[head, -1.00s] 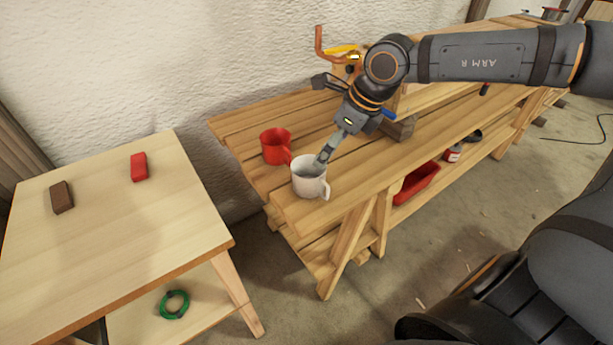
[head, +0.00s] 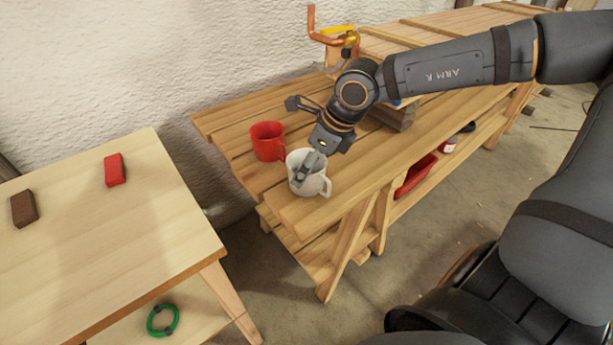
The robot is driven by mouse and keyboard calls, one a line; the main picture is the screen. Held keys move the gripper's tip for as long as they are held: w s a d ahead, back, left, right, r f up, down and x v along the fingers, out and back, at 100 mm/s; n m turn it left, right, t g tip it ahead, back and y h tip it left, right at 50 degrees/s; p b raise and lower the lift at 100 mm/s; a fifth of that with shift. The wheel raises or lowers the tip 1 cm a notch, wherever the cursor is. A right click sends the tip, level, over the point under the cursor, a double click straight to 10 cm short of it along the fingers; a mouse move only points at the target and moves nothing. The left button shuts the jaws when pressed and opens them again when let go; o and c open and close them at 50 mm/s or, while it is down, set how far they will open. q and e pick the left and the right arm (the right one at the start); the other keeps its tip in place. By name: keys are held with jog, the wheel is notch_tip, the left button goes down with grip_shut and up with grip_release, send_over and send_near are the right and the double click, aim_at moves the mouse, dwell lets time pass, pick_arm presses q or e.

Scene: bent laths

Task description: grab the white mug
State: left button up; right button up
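The white mug (head: 296,187) stands upright near the left end of the slatted wooden bench (head: 285,213), its handle pointing right. My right gripper (head: 305,172) comes down on it from above, from the upper right. Its grey fingers overlap the mug's mouth and hide part of the rim and inside. I cannot tell whether the fingers are closed on the mug wall. A red mug (head: 266,141) stands just behind and to the left, close to the white one. My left gripper is not in view.
A light wooden table (head: 130,222) at left holds a red block (head: 115,170) and a brown block (head: 24,208); a green ring (head: 162,320) lies on its lower shelf. Bent orange pipe (head: 325,38) and wood pieces stand behind my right arm. A red tray (head: 415,176) sits under the bench.

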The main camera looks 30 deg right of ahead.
jog(key=shift+w, duration=0.1)
jog(key=shift+c, duration=0.8)
jog(key=c, duration=1)
jog(key=shift+r, duration=0.15)
